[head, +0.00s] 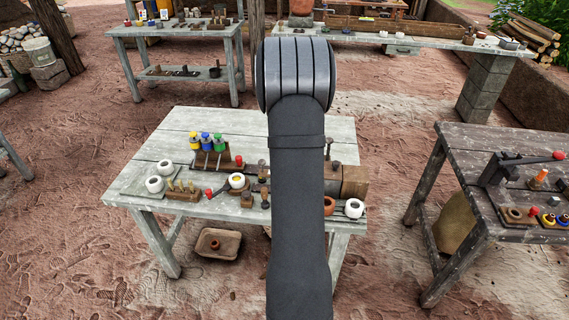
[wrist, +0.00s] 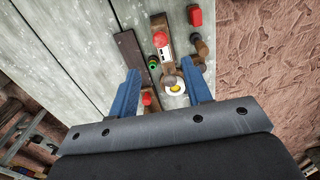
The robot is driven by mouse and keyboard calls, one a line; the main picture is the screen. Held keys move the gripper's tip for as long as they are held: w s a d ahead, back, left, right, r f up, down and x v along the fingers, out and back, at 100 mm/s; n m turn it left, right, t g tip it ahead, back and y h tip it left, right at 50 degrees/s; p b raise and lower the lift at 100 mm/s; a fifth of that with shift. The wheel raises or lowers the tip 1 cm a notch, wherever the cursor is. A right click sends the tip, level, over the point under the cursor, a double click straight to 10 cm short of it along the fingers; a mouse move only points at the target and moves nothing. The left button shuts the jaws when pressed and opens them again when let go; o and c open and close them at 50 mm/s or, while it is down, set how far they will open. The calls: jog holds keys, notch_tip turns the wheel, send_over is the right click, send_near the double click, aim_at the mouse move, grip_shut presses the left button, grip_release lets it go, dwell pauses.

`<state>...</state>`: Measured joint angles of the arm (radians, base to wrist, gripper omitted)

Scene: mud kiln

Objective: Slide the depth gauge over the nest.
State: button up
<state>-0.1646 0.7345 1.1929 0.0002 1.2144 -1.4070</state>
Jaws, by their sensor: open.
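In the wrist view, a brown wooden slide with a red knob and a white marked strip (wrist: 164,43) looks like the depth gauge. At its near end sits a white round cup with a yellow centre (wrist: 174,86), which may be the nest; a grey round part lies at its upper rim. The cup also shows on the table in the head view (head: 237,181). My gripper (wrist: 162,74) is open, its two blue fingers apart on either side of the cup and slide, with nothing seen held. In the head view my arm hides the gripper and part of the bench.
A red block (wrist: 194,16) and brown knobbed posts stand right of the slide. A dark bar (wrist: 133,55), a green-ringed part (wrist: 153,63) and a red knob (wrist: 147,98) lie left. The pale table (head: 190,122) is clear at the back; another bench (head: 500,145) stands right.

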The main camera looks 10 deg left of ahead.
notch_tip(320, 180, down, 10)
jog(key=shift+r, duration=0.1)
jog(key=shift+c, duration=0.3)
grip_shut()
jog(key=a, duration=1)
jog(key=shift+a, duration=0.3)
